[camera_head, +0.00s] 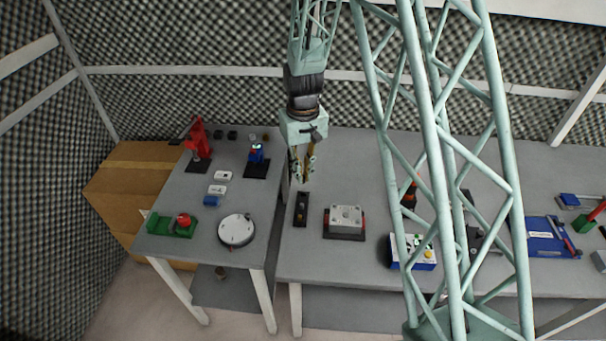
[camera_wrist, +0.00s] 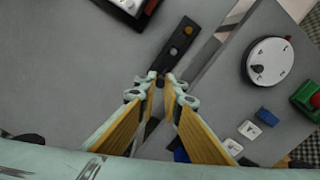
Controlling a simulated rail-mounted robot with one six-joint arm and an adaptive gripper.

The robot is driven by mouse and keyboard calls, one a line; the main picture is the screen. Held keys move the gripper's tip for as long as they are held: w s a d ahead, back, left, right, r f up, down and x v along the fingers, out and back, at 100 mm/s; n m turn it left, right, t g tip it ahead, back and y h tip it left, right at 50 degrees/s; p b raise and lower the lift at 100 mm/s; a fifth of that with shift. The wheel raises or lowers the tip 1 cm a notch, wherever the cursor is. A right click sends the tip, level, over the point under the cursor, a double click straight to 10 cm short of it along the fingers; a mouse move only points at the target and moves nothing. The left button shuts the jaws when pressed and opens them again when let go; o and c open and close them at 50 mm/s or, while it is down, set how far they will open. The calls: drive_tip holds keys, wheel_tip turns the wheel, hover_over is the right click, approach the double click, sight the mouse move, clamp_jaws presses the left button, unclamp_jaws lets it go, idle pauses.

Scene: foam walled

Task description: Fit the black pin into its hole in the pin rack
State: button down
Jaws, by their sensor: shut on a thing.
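The pin rack (camera_head: 301,208) is a narrow black strip lying near the left edge of the right-hand table. In the wrist view the pin rack (camera_wrist: 184,37) runs away from the fingertips, with a brownish spot and a pale spot on its top. My gripper (camera_head: 302,178) hangs above and just behind the rack. In the wrist view my gripper (camera_wrist: 160,82) is shut on a small dark thing, the black pin (camera_wrist: 160,81), between its fingertips. The pin overlaps the near end of the rack there, so its tip and any gap are hard to tell.
A grey block on a black base (camera_head: 345,222) stands right of the rack. A white round dial (camera_head: 237,230), a green block (camera_head: 172,226) and small white blocks (camera_head: 220,183) sit on the left table. A gap separates the tables. The lattice mast hides part of the right table.

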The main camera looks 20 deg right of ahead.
drive_tip(key=shift+f, duration=0.15)
drive_tip(key=shift+f+b, duration=1.75)
drive_tip(key=shift+f, duration=0.95)
drive_tip(key=shift+f+b, duration=1.15)
drive_tip(key=shift+f, duration=0.1)
idle(1.6)
drive_tip(key=c, duration=2.7)
unclamp_jaws()
drive_tip(key=shift+r, duration=0.25)
drive_tip(key=shift+r, duration=5.8)
